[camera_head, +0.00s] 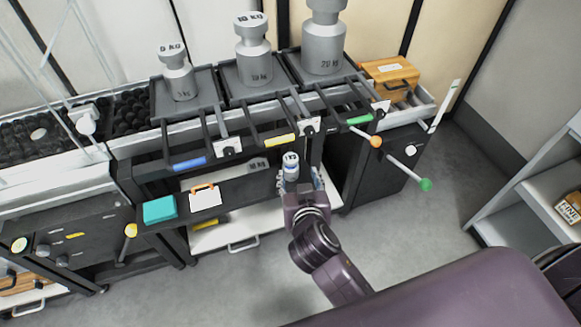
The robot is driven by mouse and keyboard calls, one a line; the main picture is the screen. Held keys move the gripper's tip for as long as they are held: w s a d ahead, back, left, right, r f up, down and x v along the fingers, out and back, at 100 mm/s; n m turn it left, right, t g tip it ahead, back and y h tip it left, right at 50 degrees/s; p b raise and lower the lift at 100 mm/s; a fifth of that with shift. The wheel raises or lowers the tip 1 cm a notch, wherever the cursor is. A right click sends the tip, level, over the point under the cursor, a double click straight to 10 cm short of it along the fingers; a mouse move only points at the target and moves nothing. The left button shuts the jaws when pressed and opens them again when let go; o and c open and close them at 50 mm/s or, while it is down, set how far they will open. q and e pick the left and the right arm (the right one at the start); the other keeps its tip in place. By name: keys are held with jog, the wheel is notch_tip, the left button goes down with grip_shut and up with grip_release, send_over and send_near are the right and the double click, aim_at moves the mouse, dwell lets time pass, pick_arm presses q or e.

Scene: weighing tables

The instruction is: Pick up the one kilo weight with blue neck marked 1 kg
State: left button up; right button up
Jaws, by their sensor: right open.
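The small silver weight with a blue neck (291,168) stands upright at the front of the weighing table, right of the white card. A mark shows on its top, too small to read surely. My right gripper (302,183) is right at this weight, on its near side, and partly hides its lower body. The gripper is open. I cannot tell whether its fingers touch the weight. My left gripper is not in view.
Large weights stand on dark trays: a 5 or 6 kg one (177,78), a 10 kg one (253,60) and a bigger one (323,45). A wooden box (391,76) is at right. A teal block (160,209) and white card (205,197) lie left. Coloured-tipped levers stick out.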

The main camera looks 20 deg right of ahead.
aim_at(290, 155)
jog(key=shift+t, duration=0.3)
jog(key=x, duration=0.5)
jog(key=a+r+b+x, duration=0.1)
jog(key=x, duration=0.2)
jog(key=shift+w, duration=0.6)
grip_shut()
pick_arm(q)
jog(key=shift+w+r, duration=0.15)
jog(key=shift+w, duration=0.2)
pick_arm(e)
jog(key=shift+r, duration=0.25)
